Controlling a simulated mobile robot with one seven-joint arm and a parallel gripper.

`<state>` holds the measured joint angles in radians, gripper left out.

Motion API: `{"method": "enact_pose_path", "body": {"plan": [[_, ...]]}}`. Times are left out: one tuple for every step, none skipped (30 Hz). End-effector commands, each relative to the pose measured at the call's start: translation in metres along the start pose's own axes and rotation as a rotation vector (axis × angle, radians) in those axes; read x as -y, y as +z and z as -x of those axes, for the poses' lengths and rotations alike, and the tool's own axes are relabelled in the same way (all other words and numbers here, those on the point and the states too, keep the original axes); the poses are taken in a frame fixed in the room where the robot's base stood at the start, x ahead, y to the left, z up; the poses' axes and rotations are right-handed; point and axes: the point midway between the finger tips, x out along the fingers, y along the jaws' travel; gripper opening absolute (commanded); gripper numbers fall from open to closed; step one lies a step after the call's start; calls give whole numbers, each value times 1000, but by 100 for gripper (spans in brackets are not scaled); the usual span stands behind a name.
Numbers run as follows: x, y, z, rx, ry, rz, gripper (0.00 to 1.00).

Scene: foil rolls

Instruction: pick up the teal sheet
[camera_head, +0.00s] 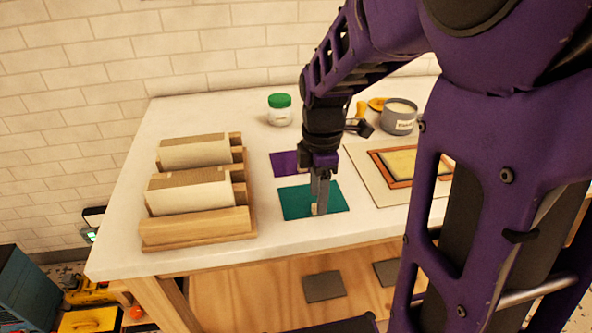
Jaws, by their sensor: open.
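The teal sheet (295,203) lies flat on the white table top, near the front middle. My gripper (319,207) points down over the right half of the sheet, and its fingers hide a small part of it. The fingers are open. The tips look very near the sheet, but I cannot tell whether they touch it. The sheet's edges lie flat, and nothing shows between the fingers.
A purple sheet (284,164) lies just behind the teal one. A wooden rack (197,225) with rolls stands left. A green-lidded jar (280,109), a grey tin (399,118) and a framed panel (358,171) stand behind and right. My arm covers the right side.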

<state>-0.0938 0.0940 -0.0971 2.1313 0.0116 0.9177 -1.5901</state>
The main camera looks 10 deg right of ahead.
Motion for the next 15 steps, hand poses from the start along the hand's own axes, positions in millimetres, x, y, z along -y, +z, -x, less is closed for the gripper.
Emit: {"method": "enact_pose_path", "body": {"plan": [[0,0,-13,0,0,0,55],[0,0,-16,0,0,0,55],[0,0,-18,0,1,0,55],[0,0,-20,0,1,0,55],[0,0,-20,0,1,0,55],[0,0,-20,0,2,0,55],[0,0,-20,0,2,0,55],[0,0,-19,0,2,0,55],[0,0,-19,0,2,0,55],[0,0,-19,0,1,0,55],[0,0,-19,0,1,0,55],[0,0,-19,0,1,0,53],[0,0,-19,0,1,0,48],[0,0,-19,0,1,0,42],[0,0,-19,0,1,0,35]]}}
